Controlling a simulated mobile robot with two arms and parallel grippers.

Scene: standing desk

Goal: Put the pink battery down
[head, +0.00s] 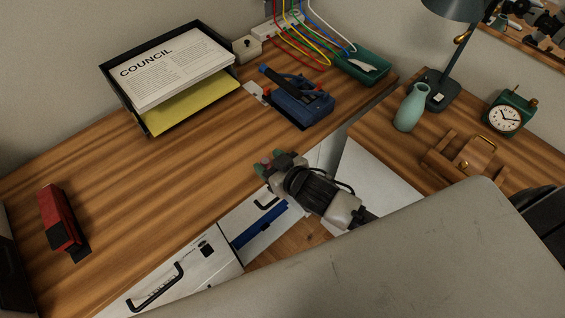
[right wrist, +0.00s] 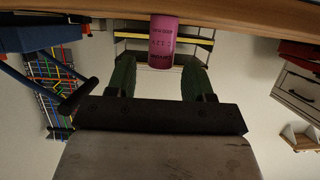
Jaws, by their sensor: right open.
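The pink battery (right wrist: 163,42) shows in the right wrist view as a short cylinder with dark print, set against the wooden desk edge (right wrist: 230,18). It lies just ahead of and between the green fingertips of my right gripper (right wrist: 159,76). The fingers are apart, with a gap on both sides of the battery. In the head view my right gripper (head: 269,160) is at the front edge of the desk, and the battery there is mostly hidden by the fingers. My left gripper is not in view.
On the desk are a black paper tray (head: 146,128), a blue device (head: 303,105), a red stapler (head: 63,222) and a green box (head: 360,66). White drawers (head: 160,285) sit below the front edge. A vase (head: 411,107) and clock (head: 505,118) stand at right. The desk's middle is clear.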

